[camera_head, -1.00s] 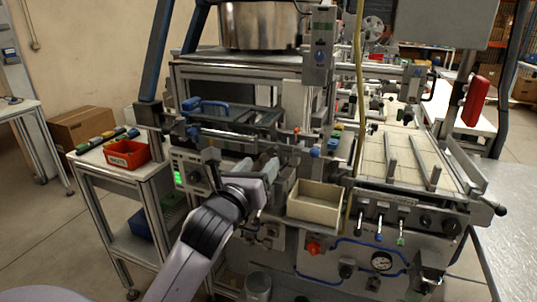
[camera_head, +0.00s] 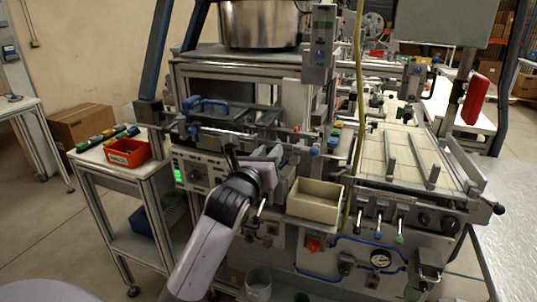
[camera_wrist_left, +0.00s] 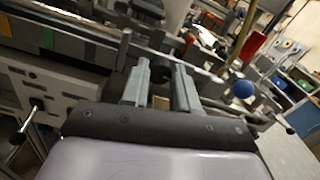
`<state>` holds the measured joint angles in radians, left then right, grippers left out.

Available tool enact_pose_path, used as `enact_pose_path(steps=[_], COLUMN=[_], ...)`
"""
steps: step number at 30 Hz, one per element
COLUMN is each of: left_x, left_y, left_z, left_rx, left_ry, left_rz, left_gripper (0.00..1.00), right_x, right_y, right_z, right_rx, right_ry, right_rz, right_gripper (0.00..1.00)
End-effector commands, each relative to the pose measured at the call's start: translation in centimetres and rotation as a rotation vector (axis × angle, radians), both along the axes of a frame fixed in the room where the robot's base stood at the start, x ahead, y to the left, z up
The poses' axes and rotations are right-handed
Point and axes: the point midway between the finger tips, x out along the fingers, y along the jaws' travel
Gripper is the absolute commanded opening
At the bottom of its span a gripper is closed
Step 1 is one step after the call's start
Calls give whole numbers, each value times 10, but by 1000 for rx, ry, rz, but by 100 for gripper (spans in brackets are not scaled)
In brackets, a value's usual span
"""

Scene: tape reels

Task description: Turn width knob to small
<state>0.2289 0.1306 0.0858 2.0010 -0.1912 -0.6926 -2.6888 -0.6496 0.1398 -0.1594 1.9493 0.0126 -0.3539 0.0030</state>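My left gripper (camera_head: 272,155) is at the front of the machine, left of the beige bin. In the left wrist view its two grey fingers (camera_wrist_left: 160,88) are apart. A dark round knob (camera_wrist_left: 160,73) shows in line with the gap, and I cannot tell whether the fingers touch it. I cannot read a width label, so I cannot tell whether this is the width knob. A black knob (camera_head: 195,175) sits on the pale panel with a green display, left of my gripper. My right gripper is not in view.
The beige bin (camera_head: 315,201) is just right of my left gripper. A horizontal rail with a blue ball knob (camera_head: 315,151) runs close by. Several small levers (camera_head: 379,224) and a red knob (camera_head: 313,245) are lower right. A red bin (camera_head: 127,153) stands on the left side table.

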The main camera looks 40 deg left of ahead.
Motion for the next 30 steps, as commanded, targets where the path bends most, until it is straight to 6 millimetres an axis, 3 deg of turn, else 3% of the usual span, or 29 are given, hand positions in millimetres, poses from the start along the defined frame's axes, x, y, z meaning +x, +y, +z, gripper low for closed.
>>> enact_pose_path(steps=[14,30], left_x=[0,-1], left_y=[0,0], left_z=[-1,-2], left_rx=[-74,-519], left_ry=[-17,-122], left_rz=[-1,-1], left_gripper=[0,0], right_x=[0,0], right_y=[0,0], right_z=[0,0], right_rx=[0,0], right_ry=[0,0], right_rz=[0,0], right_gripper=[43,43])
